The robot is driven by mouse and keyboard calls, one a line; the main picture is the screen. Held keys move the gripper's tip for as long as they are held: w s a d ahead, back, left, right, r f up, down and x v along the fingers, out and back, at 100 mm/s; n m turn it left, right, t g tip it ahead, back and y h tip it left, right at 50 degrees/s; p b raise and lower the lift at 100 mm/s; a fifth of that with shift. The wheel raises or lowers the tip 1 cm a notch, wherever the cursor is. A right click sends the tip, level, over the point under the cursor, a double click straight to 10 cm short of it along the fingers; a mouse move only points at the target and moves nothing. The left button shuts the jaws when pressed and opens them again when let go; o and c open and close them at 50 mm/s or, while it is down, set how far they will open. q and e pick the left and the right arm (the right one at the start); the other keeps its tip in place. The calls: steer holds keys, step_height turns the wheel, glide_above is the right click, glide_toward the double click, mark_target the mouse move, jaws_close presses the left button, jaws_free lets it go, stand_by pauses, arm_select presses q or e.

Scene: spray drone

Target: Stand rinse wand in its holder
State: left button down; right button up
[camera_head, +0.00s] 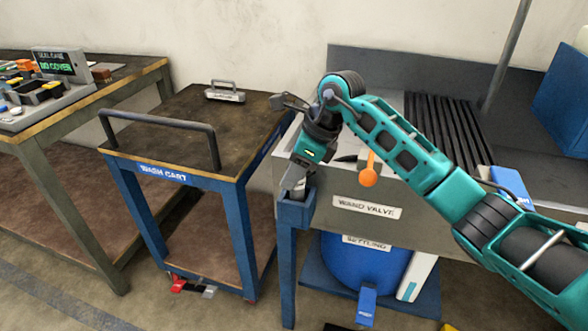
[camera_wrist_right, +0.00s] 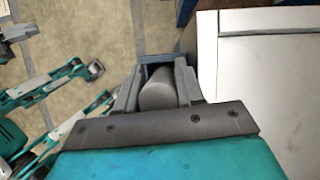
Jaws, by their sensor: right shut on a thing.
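My right gripper (camera_head: 295,184) points down at the blue square holder (camera_head: 296,212) on the front left corner of the wash sink. It is shut on the rinse wand, whose grey rounded end (camera_wrist_right: 158,92) shows between the fingers in the right wrist view. The fingertips are right at the holder's mouth, and the holder's blue rim (camera_wrist_right: 160,63) shows just beyond them. The wand's lower part is hidden, so I cannot tell how deep it sits in the holder. My left gripper does not show in the head view.
The wash cart (camera_head: 190,125) with its raised handle stands close left of the holder. The sink front carries a wand valve label (camera_head: 366,207) and an orange knob (camera_head: 369,178). A blue drum (camera_head: 362,270) stands below. A cluttered bench (camera_head: 75,110) is far left.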

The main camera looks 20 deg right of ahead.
steer(key=shift+f, duration=0.1)
steer(key=o, duration=0.7)
steer(key=shift+c, duration=0.2)
steer(key=o, duration=0.5)
steer(key=shift+o, duration=0.2)
steer(key=shift+d, duration=0.1)
